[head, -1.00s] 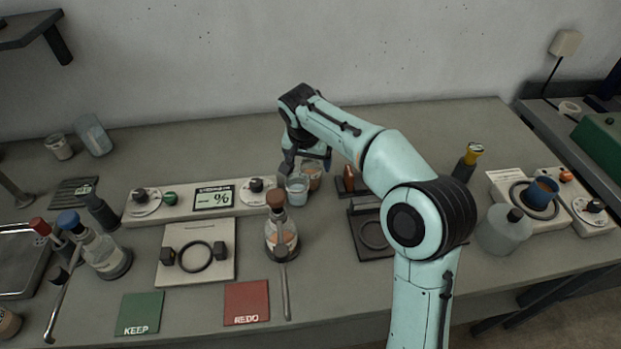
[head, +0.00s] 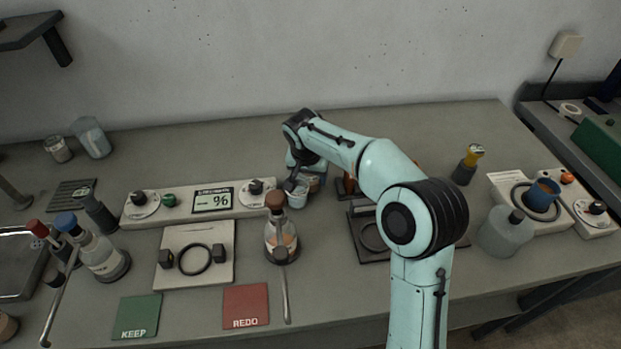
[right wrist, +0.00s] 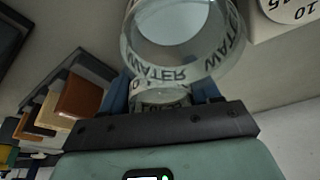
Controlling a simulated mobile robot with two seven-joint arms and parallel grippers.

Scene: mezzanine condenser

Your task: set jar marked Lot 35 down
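My right gripper (head: 303,180) is at the back of the bench, low over the top, beside the right end of the meter panel. Its blue fingers flank a small glass jar (right wrist: 160,98) in the right wrist view and look shut on it. In the head view the jar with brownish contents (head: 314,183) shows partly behind the gripper. A clear glass marked WATER (right wrist: 180,45) stands close beside it; it also shows in the head view (head: 297,197). My left gripper is not in view.
A long meter panel (head: 165,212) lies left of the jars. A stoppered flask (head: 281,243) stands in front. A dark stand (head: 357,237) is to the right, partly behind my arm. Green KEEP (head: 138,316) and red REDO (head: 246,306) mats lie at the front.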

